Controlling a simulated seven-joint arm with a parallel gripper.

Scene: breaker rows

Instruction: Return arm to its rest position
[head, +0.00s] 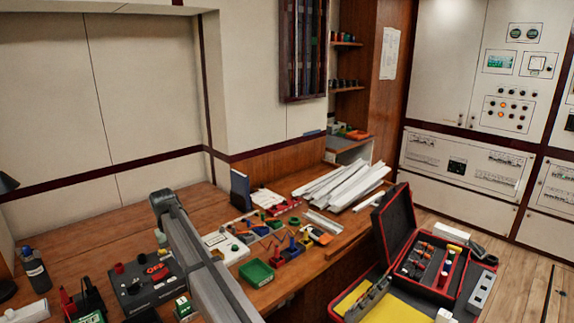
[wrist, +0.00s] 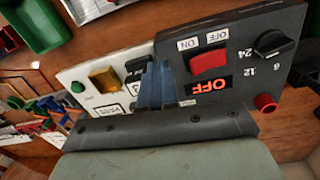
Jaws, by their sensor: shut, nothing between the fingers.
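My gripper (wrist: 158,70) shows in the wrist view as dark blue-grey fingers pressed together, shut and empty. The fingers lie in front of the seam between a dark grey power box (wrist: 235,75) and a white panel (wrist: 95,75); I cannot tell if they touch either. The box has a red switch (wrist: 208,62), a lit "OFF" sign and a black knob. In the head view my grey arm (head: 205,265) reaches over the bench between the dark box (head: 140,290) and the white panel (head: 228,249). My fingertips cannot be made out there.
A green bin (head: 257,273) and small coloured bins with parts stand right of my arm on the wooden bench (head: 90,245). White trunking (head: 345,185) lies behind them. An open red-edged tool case (head: 395,225) is at right. A bottle (head: 34,270) stands at left.

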